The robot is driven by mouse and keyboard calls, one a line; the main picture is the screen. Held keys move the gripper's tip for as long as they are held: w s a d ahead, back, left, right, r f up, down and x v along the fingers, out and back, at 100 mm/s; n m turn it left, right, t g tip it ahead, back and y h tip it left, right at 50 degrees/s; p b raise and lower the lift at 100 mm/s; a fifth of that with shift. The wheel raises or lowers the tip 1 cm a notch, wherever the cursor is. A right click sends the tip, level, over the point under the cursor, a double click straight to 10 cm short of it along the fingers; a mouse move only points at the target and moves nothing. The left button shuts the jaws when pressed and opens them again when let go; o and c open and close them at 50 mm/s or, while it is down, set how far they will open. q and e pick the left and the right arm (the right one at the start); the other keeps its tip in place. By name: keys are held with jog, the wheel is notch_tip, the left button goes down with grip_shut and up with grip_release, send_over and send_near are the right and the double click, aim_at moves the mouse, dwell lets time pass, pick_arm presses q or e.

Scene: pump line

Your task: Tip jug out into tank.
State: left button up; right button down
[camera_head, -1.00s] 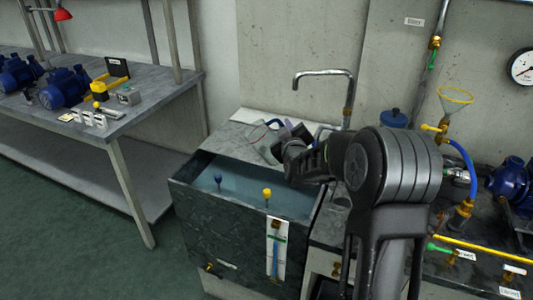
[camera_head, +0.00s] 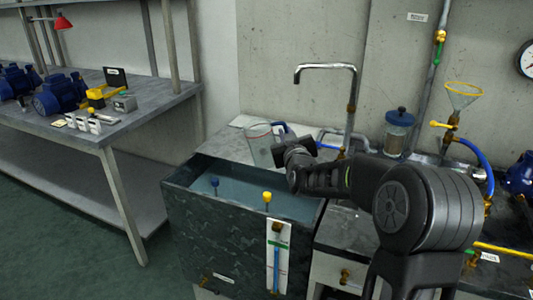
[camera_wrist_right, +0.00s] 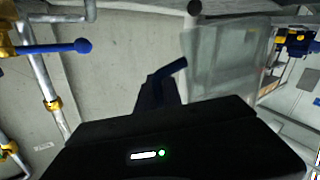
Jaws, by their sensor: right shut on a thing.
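The jug (camera_head: 260,146) is clear with a blue handle, and it is above the back part of the tank. In the head view it stands close to upright with a slight lean. My right gripper (camera_head: 282,140) is shut on the jug's handle; the fingertips are partly hidden. In the right wrist view the clear jug (camera_wrist_right: 222,62) and its blue handle show ahead of the dark gripper (camera_wrist_right: 165,90). The tank (camera_head: 190,236) is a dark marbled box, open at the top, with bluish water inside. My left gripper is not in view.
A metal tap (camera_head: 325,67) arches behind the tank. A lidded glass jar (camera_head: 397,135) stands right of it, near a funnel (camera_head: 464,95) and pipework. A yellow-topped rod (camera_head: 267,197) stands at the tank's front. A bench (camera_head: 150,109) with blue pumps is at left.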

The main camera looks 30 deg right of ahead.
notch_tip(320, 180, up, 5)
jog(key=p, duration=0.4)
dwell(0.4)
